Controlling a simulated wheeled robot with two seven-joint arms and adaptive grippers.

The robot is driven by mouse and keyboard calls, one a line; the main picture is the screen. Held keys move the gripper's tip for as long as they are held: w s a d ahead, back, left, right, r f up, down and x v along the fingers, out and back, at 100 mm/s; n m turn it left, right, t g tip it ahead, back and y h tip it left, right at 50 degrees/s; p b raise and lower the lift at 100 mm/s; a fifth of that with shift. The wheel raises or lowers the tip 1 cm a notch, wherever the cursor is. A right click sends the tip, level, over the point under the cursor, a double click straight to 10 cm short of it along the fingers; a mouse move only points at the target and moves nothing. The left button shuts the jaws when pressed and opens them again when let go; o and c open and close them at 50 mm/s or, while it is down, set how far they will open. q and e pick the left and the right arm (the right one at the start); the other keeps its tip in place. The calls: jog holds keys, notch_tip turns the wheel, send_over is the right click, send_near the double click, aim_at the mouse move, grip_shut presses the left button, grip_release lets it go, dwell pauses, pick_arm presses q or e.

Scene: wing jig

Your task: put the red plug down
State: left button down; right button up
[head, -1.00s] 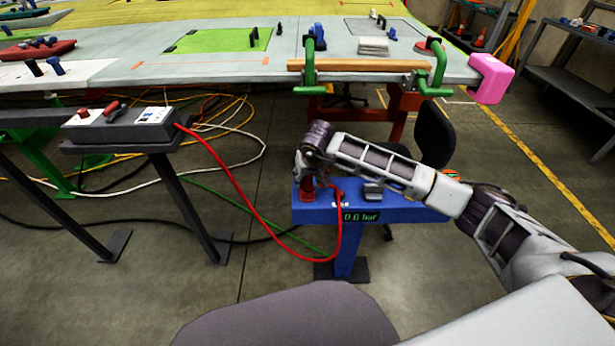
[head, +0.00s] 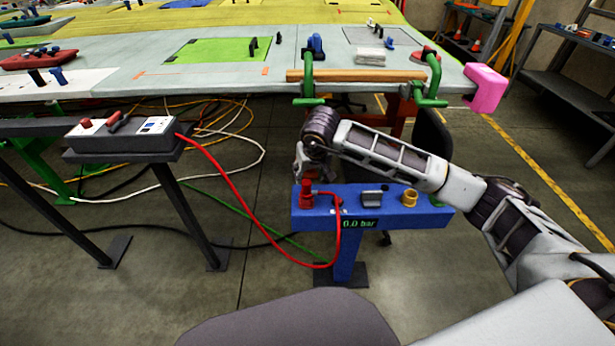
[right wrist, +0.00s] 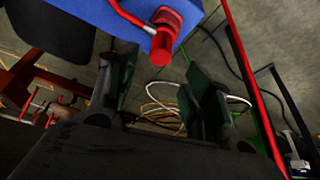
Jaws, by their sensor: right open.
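The red plug (head: 307,188) stands upright at the left end of the blue stand (head: 362,209), and a red cable (head: 225,176) runs from it to the grey box at left. I cannot tell whether it sits in a socket. My right gripper (head: 302,166) is open and empty just above the plug. In the right wrist view, the plug (right wrist: 163,42) shows past the fingertips of my open gripper (right wrist: 158,72), apart from them. My left gripper is in no view.
The stand also carries a grey block (head: 372,198), a yellow ring (head: 410,198) and a display reading 0.0 bar (head: 360,223). A grey box with red switches (head: 122,133) stands at left. The wing table (head: 220,80) with green clamps (head: 309,75) lies behind my arm.

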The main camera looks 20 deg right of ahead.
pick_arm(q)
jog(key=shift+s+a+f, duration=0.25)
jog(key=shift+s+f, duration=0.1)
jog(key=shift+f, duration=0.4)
pick_arm(e)
jog(key=shift+v, duration=2.35)
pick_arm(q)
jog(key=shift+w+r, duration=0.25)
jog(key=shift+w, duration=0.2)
